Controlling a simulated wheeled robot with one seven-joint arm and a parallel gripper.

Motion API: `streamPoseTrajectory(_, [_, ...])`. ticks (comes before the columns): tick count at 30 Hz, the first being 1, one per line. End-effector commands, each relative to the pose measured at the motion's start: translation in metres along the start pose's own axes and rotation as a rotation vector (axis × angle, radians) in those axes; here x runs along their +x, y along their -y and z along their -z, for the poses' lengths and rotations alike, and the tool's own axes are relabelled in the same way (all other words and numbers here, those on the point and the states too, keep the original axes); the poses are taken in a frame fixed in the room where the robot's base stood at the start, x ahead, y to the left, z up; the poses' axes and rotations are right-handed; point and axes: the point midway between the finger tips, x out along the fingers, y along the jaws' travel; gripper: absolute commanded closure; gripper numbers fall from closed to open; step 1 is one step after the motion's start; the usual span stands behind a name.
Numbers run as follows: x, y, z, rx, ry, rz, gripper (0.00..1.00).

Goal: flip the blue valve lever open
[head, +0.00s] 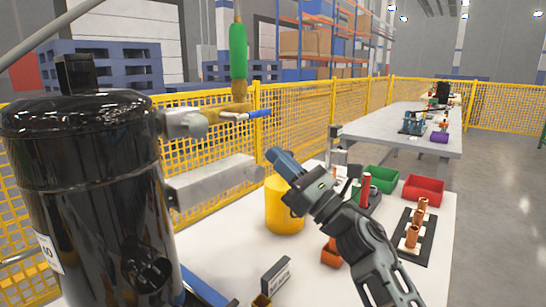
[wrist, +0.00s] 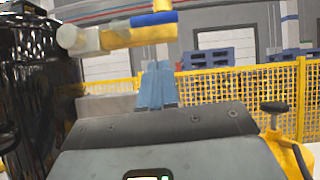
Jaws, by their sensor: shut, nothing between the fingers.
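The blue valve lever (head: 259,113) sticks out to the right from a brass valve (head: 236,106), below a green grip-like part (head: 238,50) on a pipe. In the wrist view the blue lever (wrist: 153,18) lies along the top of the brass fitting (wrist: 150,37), near the upper edge. My gripper (head: 274,153) is below and slightly right of the lever in the head view, with its blue fingers together and empty. In the wrist view the fingertips (wrist: 157,68) point up below the brass fitting, apparently apart from it.
The black compressor tank (head: 95,200) stands at left, with a grey block (head: 210,183) jutting right from it. A yellow cylinder (head: 283,207) stands on the white table beneath my gripper. Green (head: 378,180) and red bins (head: 423,190) are to the right. Yellow fencing (head: 300,105) runs behind.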

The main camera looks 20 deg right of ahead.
Motion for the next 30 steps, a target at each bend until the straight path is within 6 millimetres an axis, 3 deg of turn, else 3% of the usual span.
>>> streamPoseTrajectory(6, [-0.048,-0.001,-0.001,0.001,0.000,0.003,1.00])
streamPoseTrajectory(12, [-0.072,-0.002,-0.002,0.000,0.001,0.001,1.00])
streamPoseTrajectory(30, [-0.079,-0.002,-0.002,0.000,0.001,-0.001,1.00])
